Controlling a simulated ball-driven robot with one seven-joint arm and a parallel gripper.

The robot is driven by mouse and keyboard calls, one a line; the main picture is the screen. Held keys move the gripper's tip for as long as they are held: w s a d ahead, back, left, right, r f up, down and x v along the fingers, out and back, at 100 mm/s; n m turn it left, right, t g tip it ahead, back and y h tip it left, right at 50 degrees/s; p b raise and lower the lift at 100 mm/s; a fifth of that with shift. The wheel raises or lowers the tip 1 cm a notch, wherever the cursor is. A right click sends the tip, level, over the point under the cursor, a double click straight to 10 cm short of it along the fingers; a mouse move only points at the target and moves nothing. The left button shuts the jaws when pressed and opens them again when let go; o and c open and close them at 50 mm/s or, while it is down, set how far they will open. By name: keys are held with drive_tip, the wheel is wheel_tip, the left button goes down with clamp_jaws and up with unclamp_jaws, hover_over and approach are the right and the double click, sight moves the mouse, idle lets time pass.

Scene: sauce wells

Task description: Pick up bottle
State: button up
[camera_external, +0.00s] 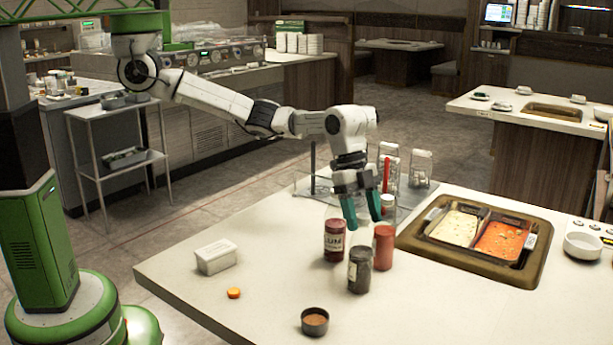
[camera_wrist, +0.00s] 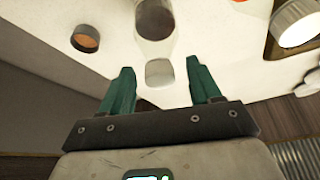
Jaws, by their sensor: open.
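Several bottles stand upright on the white counter: a dark red labelled bottle (camera_external: 335,241), a dark grey-brown bottle (camera_external: 358,272) nearest the camera, and a plain red bottle (camera_external: 383,247) at the right. Which one the task means is not shown. My gripper (camera_external: 363,222) is open and empty, pointing down above and behind this group. In the wrist view its green fingers (camera_wrist: 160,65) are apart.
A small brown-filled bowl (camera_external: 315,321), an orange disc (camera_external: 233,293) and a white lidded box (camera_external: 216,257) sit on the front left counter. A framed sauce tray (camera_external: 415,245) is at right. Clear jars (camera_external: 420,168) stand behind my gripper. The left counter has free room.

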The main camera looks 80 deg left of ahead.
drive_tip(key=shift+w+d+f, duration=0.1)
drive_tip(key=shift+d+f, duration=0.05)
drive_tip(key=shift+f, duration=0.3)
clamp_jaws()
idle(0.3)
drive_tip(key=shift+r, duration=0.1)
